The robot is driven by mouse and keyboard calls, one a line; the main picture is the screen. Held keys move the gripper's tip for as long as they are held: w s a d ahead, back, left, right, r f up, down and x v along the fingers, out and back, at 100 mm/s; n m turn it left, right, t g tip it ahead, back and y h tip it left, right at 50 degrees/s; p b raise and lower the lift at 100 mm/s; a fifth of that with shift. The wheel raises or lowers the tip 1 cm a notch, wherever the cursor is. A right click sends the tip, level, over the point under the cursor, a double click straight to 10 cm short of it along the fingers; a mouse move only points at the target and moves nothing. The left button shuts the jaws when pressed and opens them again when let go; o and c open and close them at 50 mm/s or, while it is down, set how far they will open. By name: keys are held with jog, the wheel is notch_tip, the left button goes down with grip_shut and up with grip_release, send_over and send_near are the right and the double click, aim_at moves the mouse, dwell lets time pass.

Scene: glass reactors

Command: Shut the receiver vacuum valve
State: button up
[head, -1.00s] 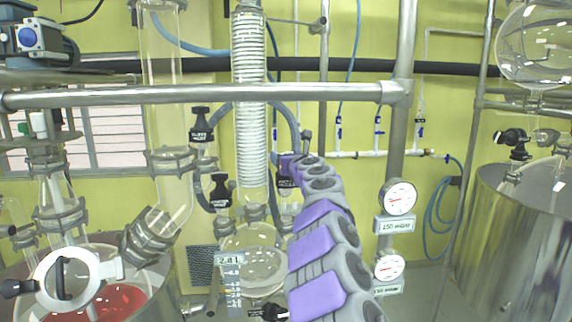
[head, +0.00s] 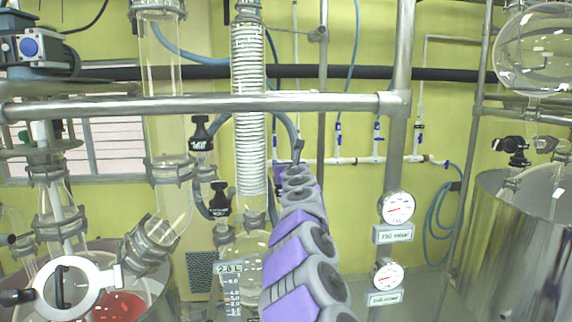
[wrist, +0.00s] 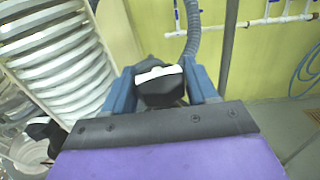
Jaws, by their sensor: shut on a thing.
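In the wrist view, my gripper (wrist: 164,92) has its two blue fingers on either side of a black valve knob (wrist: 161,88) with a white bar across its top. It is shut on this knob. In the head view my purple and grey arm reaches up in front of the glassware and hides the gripper and the knob. The receiver flask (head: 246,246), with a volume label (head: 229,268), stands at the lower middle, partly behind my arm. I cannot tell the valve's exact setting.
A coiled glass condenser (head: 247,110) stands just left of my arm. Two other black-handled valves (head: 201,133) (head: 218,198) are further left. A steel rail (head: 190,104) crosses in front. Two pressure gauges (head: 397,207) (head: 387,273) hang on the post at right.

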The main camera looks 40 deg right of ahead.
jog(key=shift+w+a+r+m+g+h+p, duration=0.1)
jog(key=shift+w+a+m+g+h+p, duration=0.05)
jog(key=shift+m+g+h+p, duration=1.15)
jog(key=h+p, duration=0.1)
jog(key=p, duration=0.1)
jog(key=shift+m+g+h+p, duration=0.3)
jog(key=shift+m+p, duration=0.05)
jog(key=shift+m, duration=0.05)
jog(key=m+g+h+p, duration=0.2)
jog(key=g+p, duration=0.1)
jog(key=p, duration=0.3)
jog(key=shift+f+m+g+h+p, duration=0.2)
jog(key=shift+m+g+h+p, duration=0.15)
jog(key=shift+m+g+h, duration=0.05)
jog(key=o, duration=0.7)
jog(key=shift+o, duration=0.2)
jog(key=shift+b, duration=0.35)
